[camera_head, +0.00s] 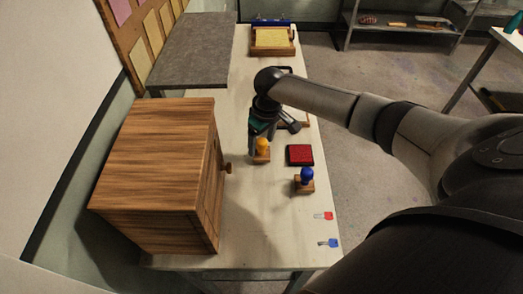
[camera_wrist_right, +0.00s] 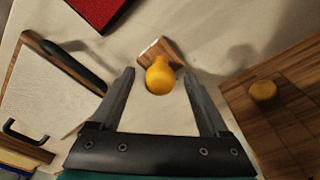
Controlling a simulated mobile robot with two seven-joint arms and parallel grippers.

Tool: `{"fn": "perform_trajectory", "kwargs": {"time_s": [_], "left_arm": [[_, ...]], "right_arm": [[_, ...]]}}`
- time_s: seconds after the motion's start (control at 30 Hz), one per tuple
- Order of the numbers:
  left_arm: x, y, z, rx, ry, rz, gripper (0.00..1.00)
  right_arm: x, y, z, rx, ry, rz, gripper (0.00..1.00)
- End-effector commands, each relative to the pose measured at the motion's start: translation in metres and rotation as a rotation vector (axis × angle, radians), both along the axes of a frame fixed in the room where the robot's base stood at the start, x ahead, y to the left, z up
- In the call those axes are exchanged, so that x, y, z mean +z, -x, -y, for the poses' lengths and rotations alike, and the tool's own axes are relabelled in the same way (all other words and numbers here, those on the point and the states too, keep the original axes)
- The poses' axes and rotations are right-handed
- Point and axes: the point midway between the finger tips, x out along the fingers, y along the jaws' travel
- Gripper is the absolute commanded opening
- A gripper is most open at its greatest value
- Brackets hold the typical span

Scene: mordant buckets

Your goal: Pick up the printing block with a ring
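A printing block with a yellow knob (camera_head: 262,145) and a wooden base stands on the table, right of the wooden cabinet. It also shows in the right wrist view (camera_wrist_right: 159,77). A second block with a blue knob (camera_head: 306,175) stands nearer on the table. The undersides of both are hidden, so I cannot tell which has a ring. My right gripper (camera_wrist_right: 159,92) is open over the yellow-knobbed block. The knob shows between its spread fingers, and no finger visibly touches it. My left gripper is not in view.
A wooden cabinet (camera_head: 155,165) with a knob stands left on the table. A red pad (camera_head: 300,155) lies near the blue-knobbed block. Red (camera_head: 323,216) and blue (camera_head: 329,243) tags lie at the near right. A framed board (camera_wrist_right: 45,85) lies beyond the gripper.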

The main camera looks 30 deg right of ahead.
Motion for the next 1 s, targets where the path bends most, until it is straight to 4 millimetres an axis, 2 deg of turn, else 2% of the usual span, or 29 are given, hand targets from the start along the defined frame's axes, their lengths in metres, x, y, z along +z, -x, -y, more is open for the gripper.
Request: {"fn": "perform_trajectory", "kwargs": {"time_s": [0.07, 0.7, 1.0], "left_arm": [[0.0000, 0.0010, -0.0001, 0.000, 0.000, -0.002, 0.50], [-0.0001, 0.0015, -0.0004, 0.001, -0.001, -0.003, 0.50], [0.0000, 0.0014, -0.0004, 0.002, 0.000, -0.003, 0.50]], "right_arm": [[0.0002, 0.0001, 0.0000, 0.000, 0.000, 0.000, 0.71], [0.0005, 0.0000, 0.0001, 0.000, 0.000, 0.000, 0.00], [0.0008, -0.0002, 0.0001, -0.001, 0.000, 0.001, 0.00]]}}
